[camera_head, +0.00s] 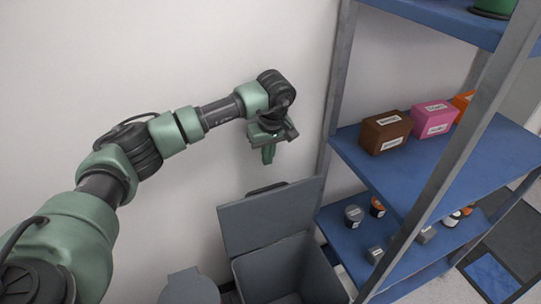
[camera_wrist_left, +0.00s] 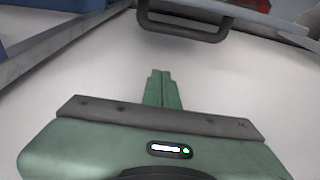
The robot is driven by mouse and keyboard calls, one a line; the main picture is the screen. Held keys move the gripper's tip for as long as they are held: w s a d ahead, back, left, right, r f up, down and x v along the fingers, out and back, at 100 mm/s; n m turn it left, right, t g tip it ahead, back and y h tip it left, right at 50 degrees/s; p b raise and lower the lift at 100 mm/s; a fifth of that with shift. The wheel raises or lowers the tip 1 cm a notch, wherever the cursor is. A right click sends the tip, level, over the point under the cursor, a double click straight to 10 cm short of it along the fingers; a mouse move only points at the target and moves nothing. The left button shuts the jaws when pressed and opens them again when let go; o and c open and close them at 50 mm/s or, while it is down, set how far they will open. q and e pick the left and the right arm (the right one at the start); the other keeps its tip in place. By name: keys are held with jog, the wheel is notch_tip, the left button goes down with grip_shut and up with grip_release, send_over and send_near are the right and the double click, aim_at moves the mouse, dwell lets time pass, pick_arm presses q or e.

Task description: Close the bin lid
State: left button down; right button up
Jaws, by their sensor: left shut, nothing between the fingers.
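A grey bin (camera_head: 285,272) stands open on the floor below the shelf, near the wall. Its grey lid (camera_head: 268,217) is raised and leans back towards the wall, with a dark handle (camera_head: 266,188) at its upper edge. The handle also shows at the top of the left wrist view (camera_wrist_left: 184,31), apart from my fingers. My left gripper (camera_head: 268,158) is above the lid, pointing down, with its green fingers together and empty. The shut fingers show in the middle of the left wrist view (camera_wrist_left: 161,88). My right gripper is not in view.
A blue shelf unit (camera_head: 365,158) with grey posts stands right of the bin. It holds a brown box (camera_head: 386,132), a pink box (camera_head: 434,119) and several small containers. A round grey object (camera_head: 188,288) is left of the bin. The white wall is close behind my left arm.

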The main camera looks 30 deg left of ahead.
pick_arm(q)
jog(key=f, duration=0.6)
jog(key=shift+w+a+p, duration=0.3)
jog(key=shift+a+p, duration=0.05)
jog(key=shift+a, duration=0.05)
jog(key=s+d+p, duration=0.1)
jog(key=s+d, duration=0.1)
jog(key=d, duration=0.1)
jog(key=shift+s+p, duration=0.2)
jog(key=shift+p, duration=0.15)
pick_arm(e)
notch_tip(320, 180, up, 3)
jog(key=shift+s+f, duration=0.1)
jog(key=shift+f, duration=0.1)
